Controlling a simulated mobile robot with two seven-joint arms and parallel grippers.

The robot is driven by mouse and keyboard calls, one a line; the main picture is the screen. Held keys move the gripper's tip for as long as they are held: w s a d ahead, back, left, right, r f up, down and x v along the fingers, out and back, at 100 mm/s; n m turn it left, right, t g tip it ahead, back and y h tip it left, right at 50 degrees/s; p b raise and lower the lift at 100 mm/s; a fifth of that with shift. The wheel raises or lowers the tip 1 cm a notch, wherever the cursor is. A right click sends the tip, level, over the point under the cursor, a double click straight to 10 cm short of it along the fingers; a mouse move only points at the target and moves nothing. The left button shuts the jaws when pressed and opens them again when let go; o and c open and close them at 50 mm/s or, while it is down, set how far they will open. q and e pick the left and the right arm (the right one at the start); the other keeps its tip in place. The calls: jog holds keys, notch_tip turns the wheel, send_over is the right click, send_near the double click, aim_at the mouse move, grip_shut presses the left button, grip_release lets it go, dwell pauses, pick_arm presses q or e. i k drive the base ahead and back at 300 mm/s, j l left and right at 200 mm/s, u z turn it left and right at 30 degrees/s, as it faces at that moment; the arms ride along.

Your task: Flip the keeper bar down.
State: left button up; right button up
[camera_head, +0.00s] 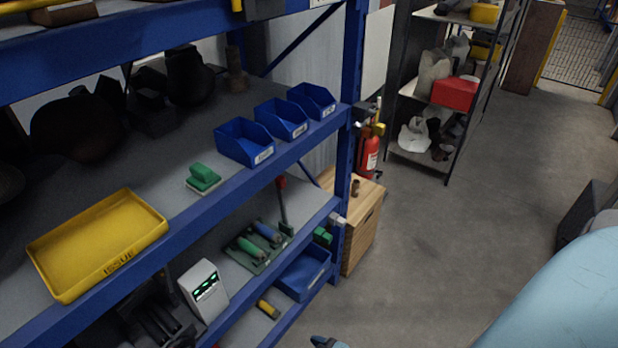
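A dark upright bar with a red top (283,205) stands at the back right end of a green base (245,261) on the lower shelf. It may be the keeper bar; I cannot tell for sure. It points up, tilted slightly in the picture. A green cylinder (252,249) and a blue cylinder (266,233) lie side by side on the base. No gripper is clearly in view. Only a small blue-grey piece shows at the bottom edge, and I cannot tell what it is. No gripper touches the bar.
The blue rack's upper shelf holds a yellow tray (95,245), a green-handled block (203,178) and blue bins (281,119). Beside the base are a white device (204,290) and a blue bin (303,272). A wooden cabinet (361,222) stands behind.

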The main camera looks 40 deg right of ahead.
aim_at(280, 180)
jog(key=z, duration=0.95)
jog(key=i+l, duration=0.2)
jog(key=l, duration=0.25)
jog(key=i+l+u, duration=0.1)
jog(key=l, duration=0.35)
jog(key=i+l+u, duration=0.1)
jog(key=i+l, duration=0.15)
jog(key=l, duration=0.2)
jog(key=i+l, duration=0.15)
jog(key=l, duration=0.35)
jog(key=i+l+u, duration=0.1)
jog(key=l, duration=0.35)
jog(key=i+l, duration=0.2)
jog(key=l, duration=0.3)
jog(key=i+l+u, duration=0.15)
jog(key=l, duration=0.35)
jog(key=i+l, duration=0.1)
jog(key=l, duration=0.35)
